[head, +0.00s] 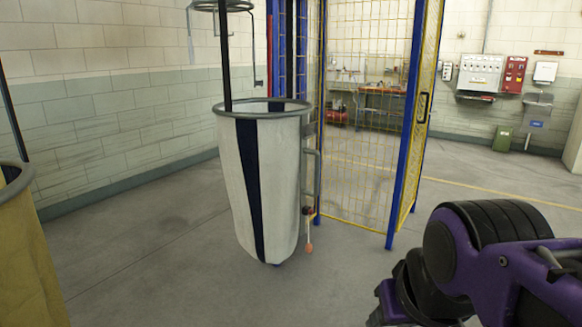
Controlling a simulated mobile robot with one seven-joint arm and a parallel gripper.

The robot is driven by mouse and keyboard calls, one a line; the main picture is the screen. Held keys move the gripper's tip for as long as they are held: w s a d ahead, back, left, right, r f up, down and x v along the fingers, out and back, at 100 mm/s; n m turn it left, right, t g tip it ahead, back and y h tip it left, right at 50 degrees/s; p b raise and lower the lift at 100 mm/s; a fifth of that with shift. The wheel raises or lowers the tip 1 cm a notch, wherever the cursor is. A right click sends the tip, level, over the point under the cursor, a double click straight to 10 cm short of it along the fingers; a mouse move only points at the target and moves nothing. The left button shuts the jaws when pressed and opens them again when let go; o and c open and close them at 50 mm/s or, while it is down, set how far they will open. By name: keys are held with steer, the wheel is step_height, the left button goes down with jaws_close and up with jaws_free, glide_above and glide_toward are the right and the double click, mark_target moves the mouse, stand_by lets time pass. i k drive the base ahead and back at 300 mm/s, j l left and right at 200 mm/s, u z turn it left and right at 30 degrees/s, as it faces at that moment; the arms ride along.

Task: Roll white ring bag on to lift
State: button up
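The white ring bag (281,190) has a dark vertical stripe and a grey ring around its open top. It is upright near the picture's centre, with a black bar rising from its rim. The lift (362,130), a cage of blue posts and yellow mesh, stands just behind and to the right of the bag. Its mesh panel at the right (424,110) carries a dark handle. I cannot tell whether the bag touches the lift. My purple and black arm fills the lower right corner, apart from the bag. My gripper's fingers are outside the picture.
A yellow bag (25,255) with a grey rim stands at the left edge. A grey tubular handle (316,172) is beside the white bag. A green bin (503,139) and wall boxes (481,73) are at the back right. The floor in front is clear.

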mark_target(264, 143)
steer(key=i+l, duration=0.2)
steer(key=i, duration=0.3)
steer(key=i+l, duration=0.2)
steer(key=i, duration=0.3)
steer(key=u, duration=0.05)
